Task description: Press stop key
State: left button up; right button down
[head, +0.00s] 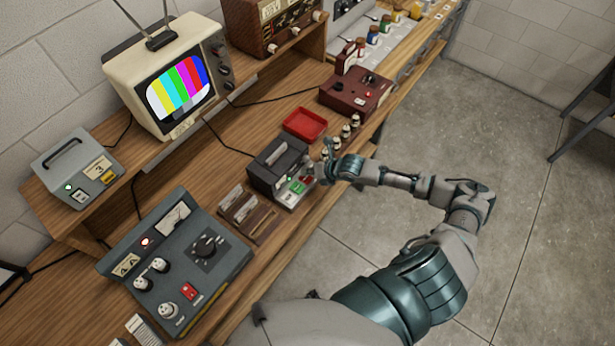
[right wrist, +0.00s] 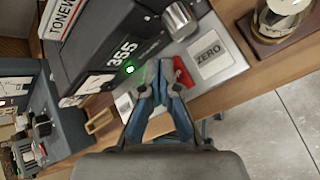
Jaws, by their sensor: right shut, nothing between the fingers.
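A dark tape-player-like unit (head: 279,167) stands on the wooden bench. Its front panel carries a green key (head: 297,187), a red key (head: 307,180) and a pale one. My right gripper (head: 324,170) is at the right edge of this panel, shut and empty. In the right wrist view, the red key (right wrist: 184,76) shows right beside the fingertips of my right gripper (right wrist: 164,68); I cannot tell if they touch it. A green lamp (right wrist: 129,69) is lit by the "355" label. My left gripper is out of view.
A grey control box (head: 180,255) stands to the left, with a card holder (head: 247,215) between. A red tray (head: 304,125), small knobbed pieces (head: 345,131) and a maroon box (head: 357,93) lie beyond. A television (head: 170,80) shows colour bars.

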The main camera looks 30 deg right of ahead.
jog(key=shift+a, duration=0.7)
jog(key=shift+s+a+f, duration=0.1)
jog(key=shift+a, duration=0.05)
jog(key=shift+d+f, duration=0.15)
jog(key=shift+d, duration=0.35)
jog(key=shift+d+f, duration=0.15)
jog(key=shift+d, duration=0.3)
jog(key=shift+a, duration=0.75)
jog(key=shift+f, duration=0.1)
jog(key=shift+d+f, duration=0.25)
jog(key=shift+d, duration=0.15)
jog(key=shift+d+f, duration=0.1)
jog(key=shift+d, duration=0.1)
jog(key=shift+a+r, duration=0.4)
jog(key=shift+r, duration=0.05)
jog(key=shift+r+p, duration=0.65)
jog(key=shift+p, duration=0.05)
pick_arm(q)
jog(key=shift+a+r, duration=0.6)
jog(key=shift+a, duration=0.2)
pick_arm(e)
jog(key=shift+f, duration=0.1)
